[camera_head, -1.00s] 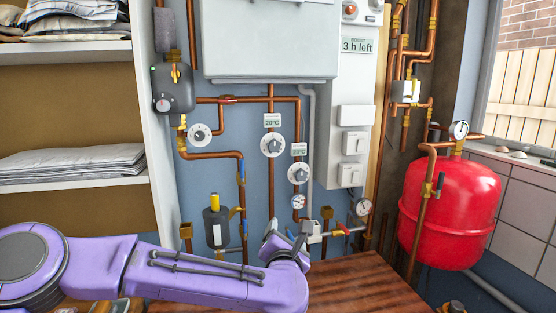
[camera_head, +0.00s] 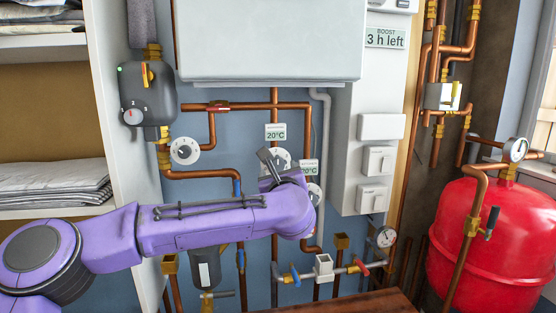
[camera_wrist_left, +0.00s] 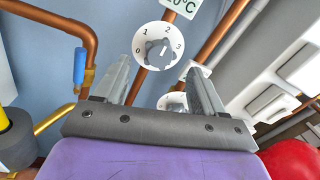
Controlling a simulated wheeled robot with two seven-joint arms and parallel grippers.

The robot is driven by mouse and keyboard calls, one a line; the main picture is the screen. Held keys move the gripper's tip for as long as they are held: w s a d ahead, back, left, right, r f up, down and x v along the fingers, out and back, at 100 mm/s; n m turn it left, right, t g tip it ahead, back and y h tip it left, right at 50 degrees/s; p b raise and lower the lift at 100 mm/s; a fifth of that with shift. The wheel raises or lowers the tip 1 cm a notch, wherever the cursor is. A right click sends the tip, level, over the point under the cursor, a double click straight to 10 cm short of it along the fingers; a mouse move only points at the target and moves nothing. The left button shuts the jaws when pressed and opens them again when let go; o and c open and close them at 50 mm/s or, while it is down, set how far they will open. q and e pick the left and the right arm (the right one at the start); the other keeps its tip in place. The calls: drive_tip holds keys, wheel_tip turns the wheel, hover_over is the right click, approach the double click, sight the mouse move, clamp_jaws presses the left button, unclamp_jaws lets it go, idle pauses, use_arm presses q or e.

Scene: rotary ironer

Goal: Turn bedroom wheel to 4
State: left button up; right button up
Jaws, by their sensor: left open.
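Three white wheels with grey knobs are on the blue wall. One is at the left (camera_head: 184,150), one in the middle (camera_head: 279,157) under a 20°C label (camera_head: 275,132), and one at the right (camera_head: 315,193), partly hidden by my arm. No room name is legible. My left gripper (camera_head: 269,158) is open and empty in front of the middle wheel, hiding part of it. In the left wrist view, a wheel (camera_wrist_left: 148,58) with legible numbers 0 to 3 shows beyond and between the open fingers (camera_wrist_left: 159,66). Its knob setting is unclear. My right gripper is out of view.
Copper pipes (camera_head: 205,174) run around the wheels. A white cabinet (camera_head: 270,45) hangs above, and a white switch panel (camera_head: 375,130) stands right of them. Valves (camera_head: 323,267) sit below. A red tank (camera_head: 485,245) is at the right, and a shelf (camera_head: 50,212) at the left.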

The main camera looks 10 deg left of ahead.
sight(277, 165)
use_arm(q)
drive_tip(key=x, duration=0.2)
drive_tip(key=p+x, duration=0.1)
drive_tip(key=x, duration=0.3)
drive_tip(key=shift+w+d+f+p, duration=0.1)
drive_tip(key=shift+w+f+p, duration=0.05)
drive_tip(key=shift+f+p, duration=0.2)
drive_tip(key=shift+r, duration=0.15)
drive_tip(key=c, duration=1.1)
drive_tip(key=shift+o, duration=0.2)
